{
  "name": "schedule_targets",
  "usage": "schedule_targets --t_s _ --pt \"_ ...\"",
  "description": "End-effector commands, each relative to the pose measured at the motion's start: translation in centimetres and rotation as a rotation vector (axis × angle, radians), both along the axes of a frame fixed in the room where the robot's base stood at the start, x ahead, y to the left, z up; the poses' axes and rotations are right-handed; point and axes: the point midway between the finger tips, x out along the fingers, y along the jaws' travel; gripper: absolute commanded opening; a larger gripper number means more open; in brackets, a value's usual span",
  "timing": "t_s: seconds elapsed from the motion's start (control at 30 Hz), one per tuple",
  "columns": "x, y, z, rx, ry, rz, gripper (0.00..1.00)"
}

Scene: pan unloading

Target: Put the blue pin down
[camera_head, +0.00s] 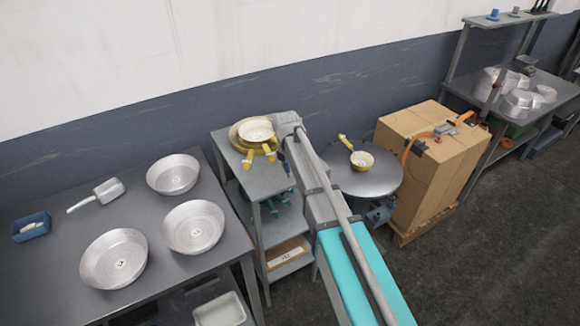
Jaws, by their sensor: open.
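A small dark blue upright piece, which looks like the blue pin (287,169), shows at the right edge of the small grey stand (262,184). My gripper (284,157) is at the end of my arm, pointing down over that edge, close to the blue piece. My gripper is open. The fingers are small and dark in this view, and I cannot tell whether they touch the blue piece. My wrist and forearm hide the area just right of it.
A grey table (60,260) with metal pans (193,227) fills the left.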

Motion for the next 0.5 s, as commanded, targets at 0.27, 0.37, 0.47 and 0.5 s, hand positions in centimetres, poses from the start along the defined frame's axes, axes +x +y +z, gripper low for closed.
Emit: schedule_targets --t_s 0.27,0.37,0.47,0.5 --pt "0.0 0.0 1.3 0.000 0.000 0.000 0.64" --pt "-0.1 0.0 2.0 0.000 0.000 0.000 0.64" --pt "-0.1 0.1 2.8 0.000 0.000 0.000 0.64" --pt "-0.2 0.1 3.2 0.000 0.000 0.000 0.64"
